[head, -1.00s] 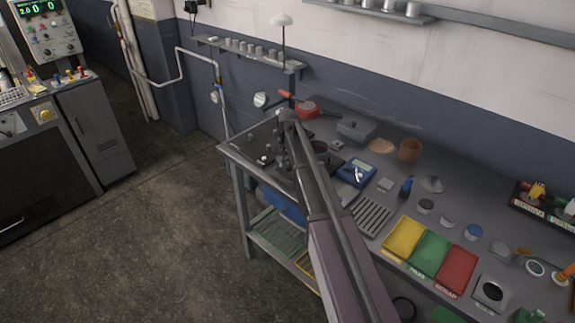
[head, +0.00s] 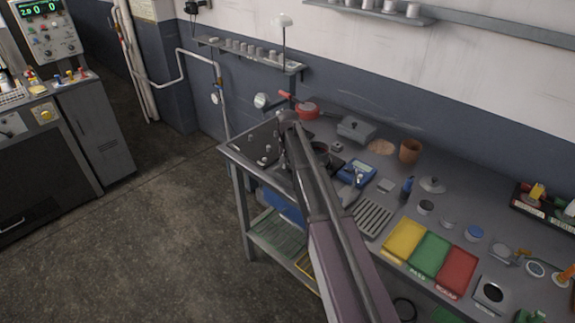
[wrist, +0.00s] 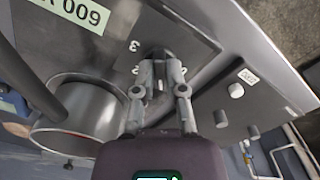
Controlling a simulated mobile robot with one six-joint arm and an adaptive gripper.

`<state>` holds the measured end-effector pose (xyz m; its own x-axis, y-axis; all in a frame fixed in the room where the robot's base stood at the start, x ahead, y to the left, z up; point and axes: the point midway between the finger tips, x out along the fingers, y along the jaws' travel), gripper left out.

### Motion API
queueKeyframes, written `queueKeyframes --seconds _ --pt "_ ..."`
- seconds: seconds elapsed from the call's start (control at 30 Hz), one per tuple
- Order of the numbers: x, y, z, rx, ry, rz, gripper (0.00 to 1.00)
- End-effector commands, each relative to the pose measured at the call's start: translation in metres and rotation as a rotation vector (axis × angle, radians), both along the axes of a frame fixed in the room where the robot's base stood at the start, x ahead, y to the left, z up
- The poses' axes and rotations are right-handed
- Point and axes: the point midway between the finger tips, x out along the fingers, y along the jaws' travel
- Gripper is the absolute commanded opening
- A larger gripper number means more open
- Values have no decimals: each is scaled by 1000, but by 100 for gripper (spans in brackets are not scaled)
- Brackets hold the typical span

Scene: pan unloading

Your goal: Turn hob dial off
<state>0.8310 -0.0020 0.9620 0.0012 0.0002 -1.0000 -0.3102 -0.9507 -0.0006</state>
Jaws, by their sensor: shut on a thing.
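In the wrist view, my gripper (wrist: 160,72) is shut on a dark hob dial (wrist: 157,58) beside a mark "3" on the hob's panel. The fingers hide much of the dial, so I cannot read its setting. Several other small dials, one of them pale (wrist: 236,90), stand on the panel to the right, apart from my gripper. In the head view my own arm mostly covers the gripper.
On the bench are a red pan (head: 307,111), a blue device (head: 356,173) and a brown cup (head: 410,150). Open floor lies left of the bench.

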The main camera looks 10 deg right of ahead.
Motion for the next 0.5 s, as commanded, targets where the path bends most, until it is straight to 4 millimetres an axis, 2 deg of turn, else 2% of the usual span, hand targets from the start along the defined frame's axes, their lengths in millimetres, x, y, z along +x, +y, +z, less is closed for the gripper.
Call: queueKeyframes --seconds 0.5 --pt "-1 0 0 -1 3 423 0"
